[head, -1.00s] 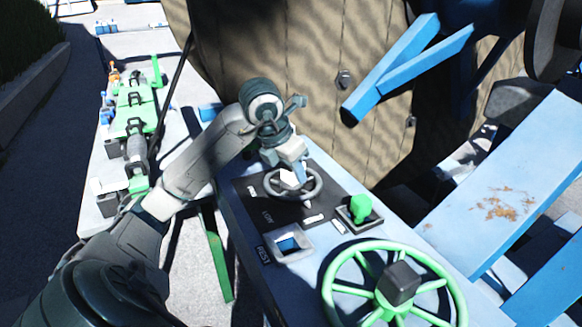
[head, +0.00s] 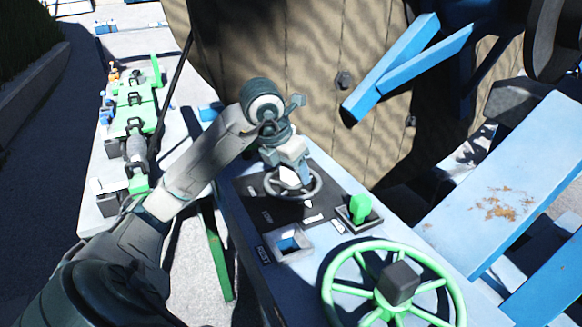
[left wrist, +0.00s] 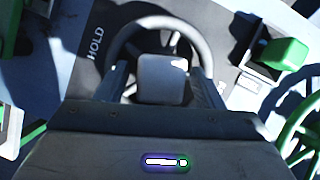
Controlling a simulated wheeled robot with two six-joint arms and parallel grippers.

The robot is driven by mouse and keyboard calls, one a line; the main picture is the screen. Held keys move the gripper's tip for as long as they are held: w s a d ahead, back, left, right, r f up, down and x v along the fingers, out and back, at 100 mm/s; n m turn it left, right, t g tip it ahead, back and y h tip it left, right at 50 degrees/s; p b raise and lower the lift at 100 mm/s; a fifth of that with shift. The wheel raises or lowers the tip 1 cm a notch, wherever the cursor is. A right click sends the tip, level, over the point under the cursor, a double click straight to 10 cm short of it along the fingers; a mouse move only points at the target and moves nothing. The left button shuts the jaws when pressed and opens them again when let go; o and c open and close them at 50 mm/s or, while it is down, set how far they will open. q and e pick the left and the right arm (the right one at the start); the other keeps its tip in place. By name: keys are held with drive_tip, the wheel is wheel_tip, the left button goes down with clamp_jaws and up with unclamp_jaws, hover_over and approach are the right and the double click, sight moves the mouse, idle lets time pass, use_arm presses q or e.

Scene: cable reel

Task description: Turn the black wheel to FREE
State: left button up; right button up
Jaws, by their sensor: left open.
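The black wheel (head: 318,190) looks grey in the head view and sits flat on a dark panel on the blue-grey console. It also shows in the left wrist view (left wrist: 197,43), where a dark square hub block (left wrist: 163,78) stands at its middle. My left gripper (head: 290,181) is over the wheel, pointing down. In the left wrist view, its open fingers (left wrist: 160,90) stand on either side of the hub block; whether they touch it I cannot tell. The word HOLD (left wrist: 95,43) is left of the wheel. I cannot make out FREE. My right gripper is not in view.
A green knob (head: 361,208) stands right of the wheel. A large green handwheel (head: 452,275) is at the front. A square tray with a blue piece (head: 288,244) is beside the wheel. The big wooden reel (head: 290,60) and blue beams rise behind.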

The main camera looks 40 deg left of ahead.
use_arm(q)
drive_tip(key=p+v, duration=0.3)
drive_tip(key=v, duration=0.7)
drive_tip(key=shift+r, duration=0.4)
drive_tip(key=shift+s, duration=0.15)
